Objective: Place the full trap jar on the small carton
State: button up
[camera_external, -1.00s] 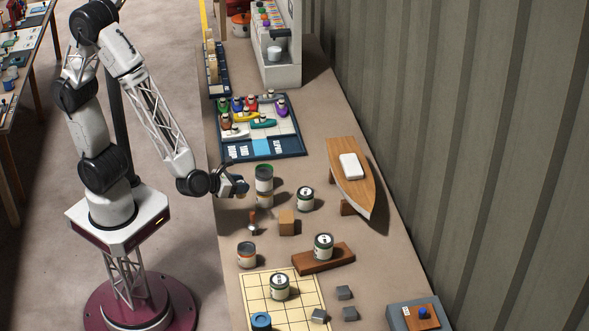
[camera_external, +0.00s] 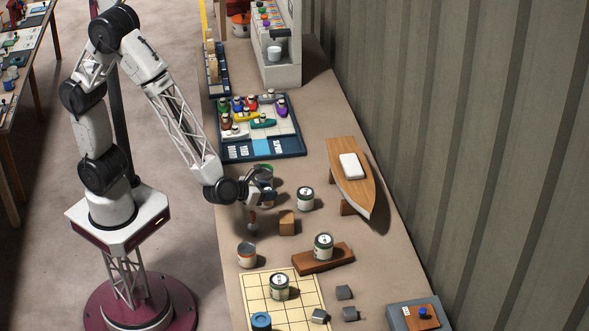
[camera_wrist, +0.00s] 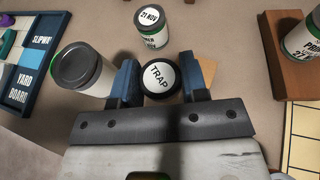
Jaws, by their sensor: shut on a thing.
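My gripper (camera_wrist: 161,82) is shut on the trap jar (camera_wrist: 160,77), whose round dark-rimmed lid reads TRAP. The lid faces the wrist camera between the blue fingers. In the external view my gripper (camera_external: 266,190) largely hides the jar, and I cannot tell whether its base touches the table. Its contents do not show. A small tan carton (camera_external: 287,222) stands to the right of and nearer than my gripper, with a bare top. In the wrist view the carton (camera_wrist: 208,69) is partly hidden behind the right finger.
A tall lidded jar (camera_wrist: 82,70) stands close beside the left finger. A jar marked 21 NOV (camera_wrist: 152,36) stands beyond the held jar. Another jar (camera_external: 323,245) stands on a brown plank (camera_external: 335,260).

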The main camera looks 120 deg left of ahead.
jog(key=shift+w+a+f, duration=0.1)
jog(key=shift+w+a, duration=0.25)
jog(key=shift+w, duration=0.65)
jog(key=shift+w+a+f, duration=0.1)
jog(key=shift+w+a, duration=0.2)
jog(key=shift+w, duration=0.7)
jog(key=shift+w+a+f, duration=0.1)
jog(key=shift+w+a, duration=0.25)
jog(key=shift+w, duration=0.65)
jog(key=shift+f, duration=1.75)
jog(key=shift+f, duration=0.15)
jog(key=o, duration=0.9)
jog(key=shift+o, duration=0.2)
